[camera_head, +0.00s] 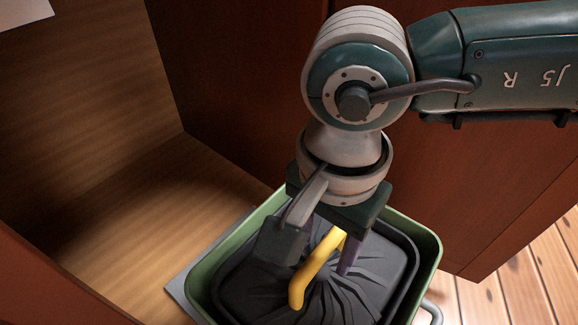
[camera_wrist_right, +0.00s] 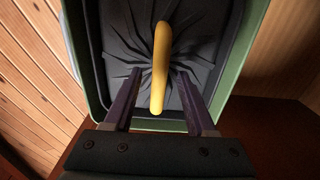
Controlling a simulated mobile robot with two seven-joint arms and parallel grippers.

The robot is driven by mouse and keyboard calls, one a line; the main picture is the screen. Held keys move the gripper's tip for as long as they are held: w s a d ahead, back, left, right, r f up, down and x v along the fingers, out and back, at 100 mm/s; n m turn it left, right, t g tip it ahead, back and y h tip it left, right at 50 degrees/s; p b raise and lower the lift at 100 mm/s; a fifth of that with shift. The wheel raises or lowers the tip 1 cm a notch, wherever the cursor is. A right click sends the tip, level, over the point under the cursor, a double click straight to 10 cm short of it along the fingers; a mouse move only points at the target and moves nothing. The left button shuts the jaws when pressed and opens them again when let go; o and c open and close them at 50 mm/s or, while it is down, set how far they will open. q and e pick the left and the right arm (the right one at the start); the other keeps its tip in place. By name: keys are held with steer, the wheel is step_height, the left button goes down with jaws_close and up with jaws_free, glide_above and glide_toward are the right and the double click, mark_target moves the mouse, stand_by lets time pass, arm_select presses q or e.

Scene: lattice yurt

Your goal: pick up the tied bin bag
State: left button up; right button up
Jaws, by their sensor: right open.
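The tied bin bag (camera_head: 372,265) is black with pleats gathered to its middle, and it sits inside a green bin (camera_head: 431,243). A yellow tie (camera_head: 314,268) stands up from the gathers. In the right wrist view the bag (camera_wrist_right: 203,42) fills the bin and the yellow tie (camera_wrist_right: 160,68) lies between the two fingers. My right gripper (camera_head: 322,262) points down over the bag, its purple fingers apart on either side of the tie. It also shows open in the right wrist view (camera_wrist_right: 157,88). Whether a finger touches the bag, I cannot tell. My left gripper is out of view.
The bin stands by a wooden cabinet opening (camera_head: 130,190) with a reddish panel (camera_head: 240,90) behind. A metal handle (camera_head: 433,310) shows at the bin's right. Plank floor (camera_head: 520,290) lies clear at the right.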

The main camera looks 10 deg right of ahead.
mark_target(319, 272)
step_height(319, 272, down, 4)
steer(key=shift+s+b, duration=0.15)
steer(key=shift+b, duration=0.75)
steer(key=shift+r, duration=0.1)
jaws_close()
steer(key=shift+r, duration=0.1)
stand_by(0.4)
